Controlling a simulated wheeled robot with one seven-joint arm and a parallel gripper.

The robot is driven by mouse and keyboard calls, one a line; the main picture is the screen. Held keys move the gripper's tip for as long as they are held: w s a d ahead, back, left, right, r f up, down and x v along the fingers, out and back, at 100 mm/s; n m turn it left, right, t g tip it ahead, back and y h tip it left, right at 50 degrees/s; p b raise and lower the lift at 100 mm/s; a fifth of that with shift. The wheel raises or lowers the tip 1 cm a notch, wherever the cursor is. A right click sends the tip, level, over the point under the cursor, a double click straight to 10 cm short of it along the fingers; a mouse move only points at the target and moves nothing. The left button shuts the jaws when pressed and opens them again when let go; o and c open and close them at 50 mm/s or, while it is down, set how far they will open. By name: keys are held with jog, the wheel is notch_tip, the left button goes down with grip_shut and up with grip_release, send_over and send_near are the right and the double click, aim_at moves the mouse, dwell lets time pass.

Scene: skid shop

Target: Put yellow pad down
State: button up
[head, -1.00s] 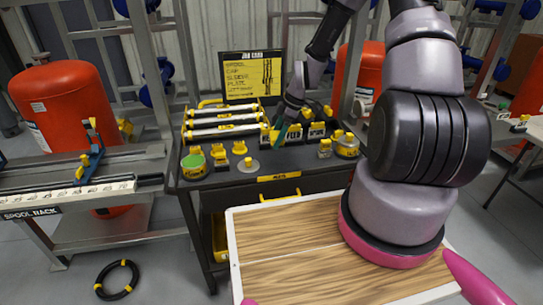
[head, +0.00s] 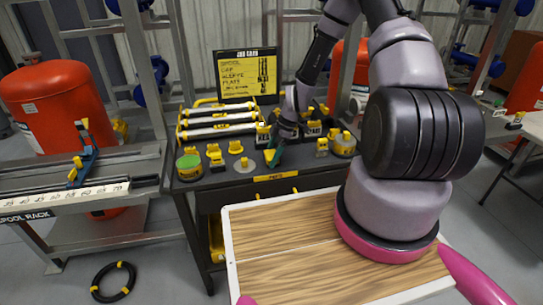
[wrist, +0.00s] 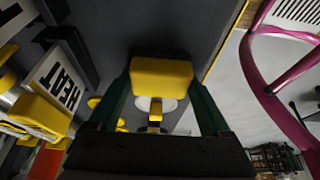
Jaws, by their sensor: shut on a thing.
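The yellow pad (wrist: 160,78) is a small yellow block seen between the two dark green fingers of my gripper (wrist: 158,92) in the wrist view. My gripper is shut on it. In the head view my gripper (head: 275,158) is low over the front part of the dark cart top (head: 225,178), with a bit of the yellow pad (head: 269,155) showing at its fingers. I cannot tell whether the pad touches the cart top. A pale round disc with a yellow knob (head: 244,164) stands just left of my gripper.
Several small yellow parts (head: 215,154) and a green-topped tin (head: 190,166) stand to the left. White tubes (head: 218,127) lie behind, by a black and yellow sign (head: 248,76). Another yellow-topped tin (head: 344,144) is at right. The cart's front strip is mostly clear.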

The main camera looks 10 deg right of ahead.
jog(key=o, duration=1.3)
jog(key=shift+f, duration=0.1)
jog(key=shift+c, duration=0.2)
jog(key=s+d+r+m+t+h, duration=0.1)
jog(key=d+r+m, duration=0.2)
jog(key=r, duration=1)
jog(key=s+d+r+m+h, duration=0.1)
jog(key=d+r+m, duration=0.15)
jog(key=r, duration=0.95)
jog(key=s+r+m+t, duration=0.6)
jog(key=s+r+m, duration=1)
jog(key=s+r, duration=0.4)
jog(key=shift+s+d+r+m+h, duration=0.2)
jog(key=shift+r+m+h, duration=0.15)
jog(key=shift+r, duration=1.95)
